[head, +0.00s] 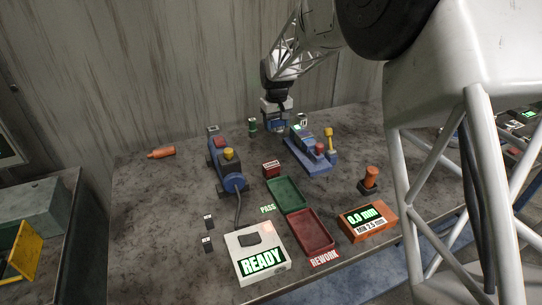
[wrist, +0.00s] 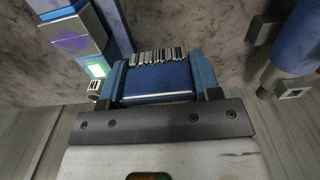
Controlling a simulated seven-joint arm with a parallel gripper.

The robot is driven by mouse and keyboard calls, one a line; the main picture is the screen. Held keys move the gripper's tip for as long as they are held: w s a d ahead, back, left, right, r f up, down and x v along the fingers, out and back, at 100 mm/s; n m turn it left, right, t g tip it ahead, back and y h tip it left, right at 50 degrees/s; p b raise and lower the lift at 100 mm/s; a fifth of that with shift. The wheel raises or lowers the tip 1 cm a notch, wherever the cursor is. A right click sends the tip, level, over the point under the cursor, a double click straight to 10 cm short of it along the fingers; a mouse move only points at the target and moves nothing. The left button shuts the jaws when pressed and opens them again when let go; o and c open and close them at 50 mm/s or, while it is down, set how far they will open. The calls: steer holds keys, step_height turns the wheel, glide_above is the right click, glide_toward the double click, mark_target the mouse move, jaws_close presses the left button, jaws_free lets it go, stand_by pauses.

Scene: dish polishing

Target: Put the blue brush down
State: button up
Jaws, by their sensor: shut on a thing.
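The blue brush (wrist: 157,84) is held between the two blue fingers of my gripper (wrist: 161,72) in the wrist view. Its blue body lies between the fingers, with a row of pale and dark bristles along its far edge. In the head view my gripper (head: 277,122) is at the back of the grey table (head: 150,215), near the wall, between a green cylinder and a blue fixture. The brush is hard to tell from the blue fingers there. I cannot tell whether the brush touches the table.
A green cylinder (head: 252,125) stands left of my gripper. A blue fixture (head: 310,157) with a yellow lever is in front and right; a blue machine (head: 229,178) is front left. A green tray (head: 287,194), red tray (head: 312,232) and orange gauge box (head: 368,222) are nearer. The left tabletop is mostly bare.

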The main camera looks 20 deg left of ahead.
steer(key=shift+s+a+f, duration=0.55)
steer(key=shift+s+a, duration=0.2)
steer(key=shift+s, duration=0.1)
glide_above(270, 156)
steer(key=shift+w+f, duration=0.1)
steer(key=shift+f, duration=2.4)
steer(key=shift+f, duration=0.15)
steer(key=shift+f, duration=2.35)
steer(key=shift+f, duration=0.2)
steer(key=shift+f, duration=0.2)
